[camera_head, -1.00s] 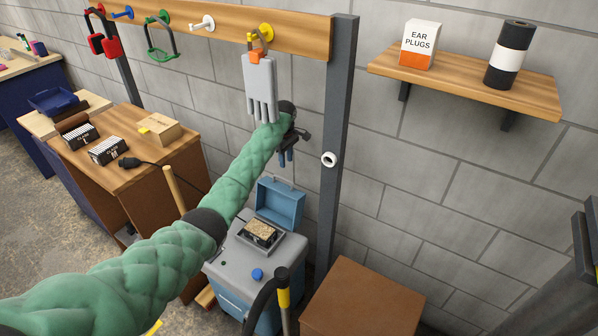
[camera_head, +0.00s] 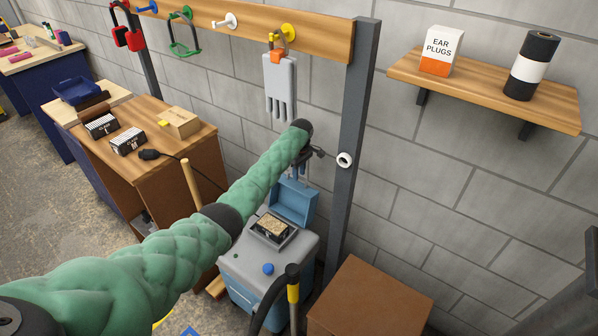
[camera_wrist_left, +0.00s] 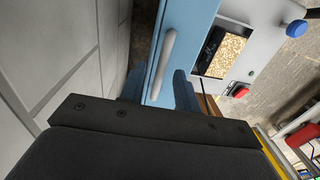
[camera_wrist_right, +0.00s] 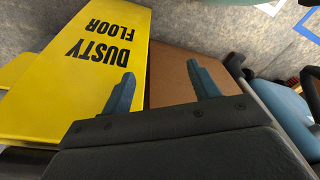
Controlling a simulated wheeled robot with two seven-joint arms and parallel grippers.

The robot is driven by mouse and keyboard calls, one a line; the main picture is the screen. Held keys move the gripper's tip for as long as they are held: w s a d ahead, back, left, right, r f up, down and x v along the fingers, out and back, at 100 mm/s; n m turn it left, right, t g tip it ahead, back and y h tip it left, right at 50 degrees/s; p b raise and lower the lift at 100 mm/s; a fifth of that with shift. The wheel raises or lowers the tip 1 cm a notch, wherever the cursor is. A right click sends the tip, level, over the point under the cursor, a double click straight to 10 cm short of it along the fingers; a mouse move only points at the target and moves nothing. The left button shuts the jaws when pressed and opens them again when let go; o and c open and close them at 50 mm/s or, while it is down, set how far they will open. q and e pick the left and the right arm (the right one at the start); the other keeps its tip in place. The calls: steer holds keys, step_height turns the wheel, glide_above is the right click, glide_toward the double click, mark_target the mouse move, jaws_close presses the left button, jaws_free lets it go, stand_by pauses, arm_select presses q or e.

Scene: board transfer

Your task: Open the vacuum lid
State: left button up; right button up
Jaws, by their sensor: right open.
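The vacuum (camera_head: 308,251) is a grey and blue box on the floor. Its blue lid (camera_head: 292,203) stands raised at the back, showing a dusty, granular filling in the opening (camera_head: 272,228). My left gripper (camera_head: 298,176) hangs just above the lid's upper edge, partly hidden by my wrist. In the left wrist view its blue fingers (camera_wrist_left: 160,88) are apart, with the lid's pale bar handle (camera_wrist_left: 165,62) in line between them; contact cannot be told. My right gripper (camera_wrist_right: 161,84) is open and empty, facing a yellow "DUSTY FLOOR" sign (camera_wrist_right: 75,65) and a brown box top.
A brown box (camera_head: 370,300) stands right of the vacuum. A grey post (camera_head: 352,150) rises behind it. A grey glove (camera_head: 280,85) hangs above my left wrist. A black hose (camera_head: 270,300) curves in front of the vacuum. A wooden workbench (camera_head: 150,165) stands left.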

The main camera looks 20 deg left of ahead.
mark_target(292, 187)
arm_select(q)
jaws_close()
arm_select(e)
steer(key=shift+r, duration=0.2)
arm_select(q)
steer(key=s+p, duration=0.1)
steer(key=s+r+t+p, duration=0.1)
steer(key=p, duration=0.1)
steer(key=shift+a, duration=0.35)
steer(key=p, duration=0.1)
steer(key=s, duration=0.1)
steer(key=s+t+p, duration=0.1)
steer(key=shift+a+r+h+p, duration=0.25)
steer(key=shift+a+h+p, duration=0.05)
steer(key=shift+a+h, duration=0.1)
steer(key=shift+s+f, duration=0.1)
arm_select(e)
steer(key=s+d+f, duration=0.3)
steer(key=s+f, duration=0.5)
steer(key=f, duration=0.2)
steer(key=shift+d+f+t, duration=0.2)
steer(key=shift+d+t, duration=0.1)
